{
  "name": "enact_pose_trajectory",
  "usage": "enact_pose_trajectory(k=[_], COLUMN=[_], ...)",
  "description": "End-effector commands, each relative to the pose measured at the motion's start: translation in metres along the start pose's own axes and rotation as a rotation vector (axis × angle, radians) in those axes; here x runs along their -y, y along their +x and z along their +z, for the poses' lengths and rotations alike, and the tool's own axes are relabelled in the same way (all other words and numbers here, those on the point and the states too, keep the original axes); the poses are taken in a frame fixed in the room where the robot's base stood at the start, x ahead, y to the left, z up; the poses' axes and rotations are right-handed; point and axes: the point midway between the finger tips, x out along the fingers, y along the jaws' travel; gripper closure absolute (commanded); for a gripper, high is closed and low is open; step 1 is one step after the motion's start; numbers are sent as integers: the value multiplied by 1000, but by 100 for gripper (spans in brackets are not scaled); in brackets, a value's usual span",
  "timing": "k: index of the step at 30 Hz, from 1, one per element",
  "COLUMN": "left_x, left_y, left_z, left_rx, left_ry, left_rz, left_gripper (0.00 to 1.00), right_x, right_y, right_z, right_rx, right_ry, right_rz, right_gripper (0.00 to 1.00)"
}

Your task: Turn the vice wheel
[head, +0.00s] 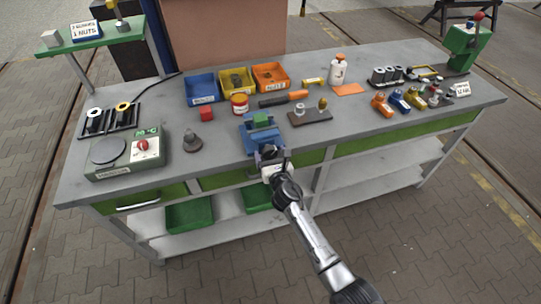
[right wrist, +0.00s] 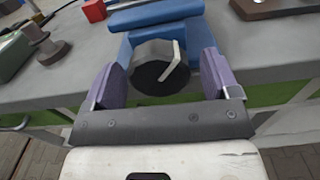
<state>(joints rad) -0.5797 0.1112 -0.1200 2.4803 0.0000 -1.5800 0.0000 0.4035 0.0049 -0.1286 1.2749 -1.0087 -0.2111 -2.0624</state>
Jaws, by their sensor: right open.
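The blue vice (head: 262,133) stands at the front edge of the grey workbench, with a green block (head: 261,118) at its top in the head view. My right gripper (head: 271,157) is at the front of the vice. In the right wrist view its two purple fingers (right wrist: 163,62) stand open, one on each side of the wheel, with visible gaps. Whether the fingertips reach past the wheel is hard to tell. My left gripper is not in view.
A dark spindle-like part (head: 192,142) and a red cube (head: 207,113) lie left of the vice. A brown board (head: 311,116) with small parts is close on its right. Blue, yellow and orange bins (head: 270,77) stand behind. Bare bench top lies right of the board.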

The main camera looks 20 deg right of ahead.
Motion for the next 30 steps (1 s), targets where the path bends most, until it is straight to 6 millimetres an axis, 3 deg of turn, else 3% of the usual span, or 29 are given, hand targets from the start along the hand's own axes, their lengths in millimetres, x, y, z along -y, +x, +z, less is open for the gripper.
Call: enact_pose_trajectory(k=[4,19,30], left_x=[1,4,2], left_y=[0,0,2], left_z=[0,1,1], left_rx=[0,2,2], left_ry=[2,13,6], left_rz=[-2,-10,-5], left_gripper=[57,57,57], right_x=[0,0,0], right_y=[0,0,0], right_z=[0,0,-1], right_rx=[0,0,0], right_ry=[0,0,89], right_rz=[0,0,0], right_gripper=[20,68,68])
